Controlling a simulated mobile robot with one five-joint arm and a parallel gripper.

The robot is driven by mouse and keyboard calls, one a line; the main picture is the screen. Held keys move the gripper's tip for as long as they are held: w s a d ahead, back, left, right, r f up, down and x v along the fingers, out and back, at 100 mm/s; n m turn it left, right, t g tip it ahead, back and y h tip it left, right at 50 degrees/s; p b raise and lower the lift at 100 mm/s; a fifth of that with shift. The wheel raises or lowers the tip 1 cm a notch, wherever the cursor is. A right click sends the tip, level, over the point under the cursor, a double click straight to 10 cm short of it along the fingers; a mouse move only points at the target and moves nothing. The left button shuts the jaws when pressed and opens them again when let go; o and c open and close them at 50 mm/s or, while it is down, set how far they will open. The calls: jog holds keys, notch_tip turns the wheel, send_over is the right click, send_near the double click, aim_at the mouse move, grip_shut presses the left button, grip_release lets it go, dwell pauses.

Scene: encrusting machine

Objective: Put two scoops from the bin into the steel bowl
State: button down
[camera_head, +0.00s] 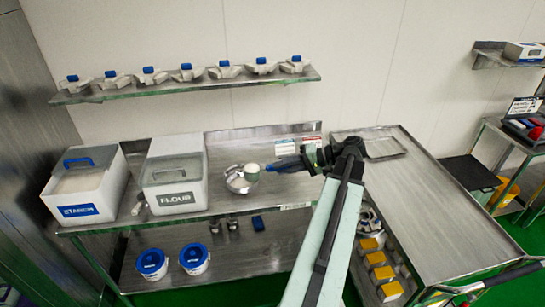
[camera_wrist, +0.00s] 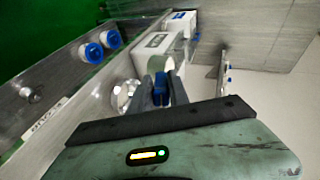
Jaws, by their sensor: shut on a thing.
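My gripper (camera_head: 307,160) is shut on the blue handle of a scoop (camera_head: 255,169). The scoop reaches left, with its pale cup at the right side of the steel bowl (camera_head: 236,188), over or at its rim. Whether the cup holds anything, and whether it is tilted, I cannot tell. The bowl stands on the steel bench; its inside is mostly hidden. In the wrist view, the blue handle (camera_wrist: 161,85) sits between my fingers and the bowl (camera_wrist: 121,97) shows just left. The bin labelled FLOUR (camera_head: 179,201) stands left of the bowl; the STARCH bin (camera_head: 83,209) is farther left.
A shelf (camera_head: 200,83) with several blue-capped items hangs above. Two blue-lidded tubs (camera_head: 194,258) stand on the lower shelf. A mostly bare steel table (camera_head: 425,205) stands to the right.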

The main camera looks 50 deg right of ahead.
jog(key=shift+w+a, duration=0.15)
jog(key=shift+w, duration=0.05)
jog(key=w+d+f+b, duration=0.6)
jog(key=w+d+b, duration=0.1)
jog(key=w, duration=0.2)
jog(key=w+d+f+b, duration=0.6)
jog(key=w+d+f, duration=0.1)
jog(key=w, duration=0.2)
jog(key=s+a+f+n+t+h+b, duration=0.1)
jog(key=a+f+n+t+h+b, duration=0.1)
jog(key=n+b, duration=0.6)
jog(key=s+a+f+n+t+h+b, duration=0.1)
jog(key=a+f+n+t+h+b, duration=0.2)
jog(key=n+t+b, duration=0.3)
jog(key=shift+s+a+f+n+h+b, duration=0.25)
jog(key=shift+s+f+n+h+b, duration=0.2)
jog(key=shift+n+b, duration=1.35)
jog(key=shift+m+b, duration=0.3)
jog(key=shift+b, duration=0.1)
